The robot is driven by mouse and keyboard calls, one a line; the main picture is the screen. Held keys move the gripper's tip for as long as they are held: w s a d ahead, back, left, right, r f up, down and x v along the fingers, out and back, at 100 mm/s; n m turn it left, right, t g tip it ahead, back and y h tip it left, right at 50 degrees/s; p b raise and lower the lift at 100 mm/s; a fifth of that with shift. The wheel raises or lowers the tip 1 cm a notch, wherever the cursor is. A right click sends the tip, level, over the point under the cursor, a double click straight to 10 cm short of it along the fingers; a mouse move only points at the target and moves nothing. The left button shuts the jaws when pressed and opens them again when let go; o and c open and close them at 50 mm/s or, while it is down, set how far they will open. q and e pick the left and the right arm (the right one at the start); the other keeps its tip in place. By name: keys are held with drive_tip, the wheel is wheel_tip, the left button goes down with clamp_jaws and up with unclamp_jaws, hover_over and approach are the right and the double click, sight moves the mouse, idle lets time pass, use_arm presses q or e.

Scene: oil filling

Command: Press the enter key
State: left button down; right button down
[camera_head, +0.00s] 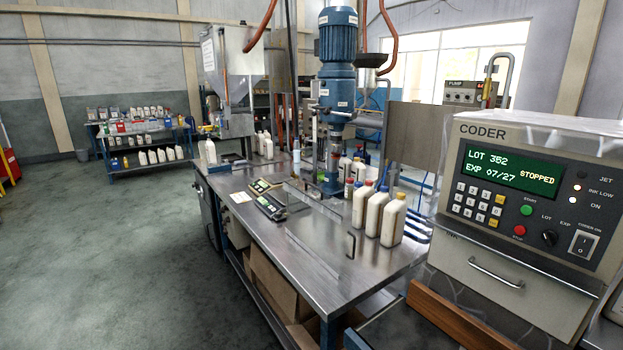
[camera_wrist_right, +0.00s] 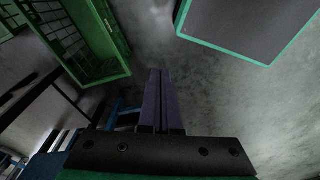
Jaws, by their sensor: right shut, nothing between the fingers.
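The coder (camera_head: 450,160), a beige box, stands at the right in the head view. Its green display (camera_head: 510,171) reads LOT 352, EXP 07/27, STOPPED. The keypad (camera_head: 475,203) below has white keys and a few yellow keys along its right and lower right side. The key labels are too small to read, so I cannot tell which one is enter. My right gripper (camera_wrist_right: 161,74) shows only in the right wrist view, shut and empty, away from the keypad. My left gripper is not in view.
Beside the keypad are a green button (camera_head: 526,210), a red button (camera_head: 519,230), a black knob (camera_head: 550,238) and a power switch (camera_head: 583,244). Bottles (camera_head: 378,214) stand on the steel table (camera_head: 310,250). The right wrist view shows a green crate (camera_wrist_right: 85,40) and grey floor.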

drive_tip(key=s+d+f, duration=0.1)
drive_tip(key=s+f, duration=0.2)
drive_tip(key=s, duration=0.4)
drive_tip(key=shift+s+d+f+g, duration=0.25)
drive_tip(key=shift+s+f+g, duration=0.05)
drive_tip(key=shift+s, duration=0.1)
drive_tip(key=shift+s, duration=0.1)
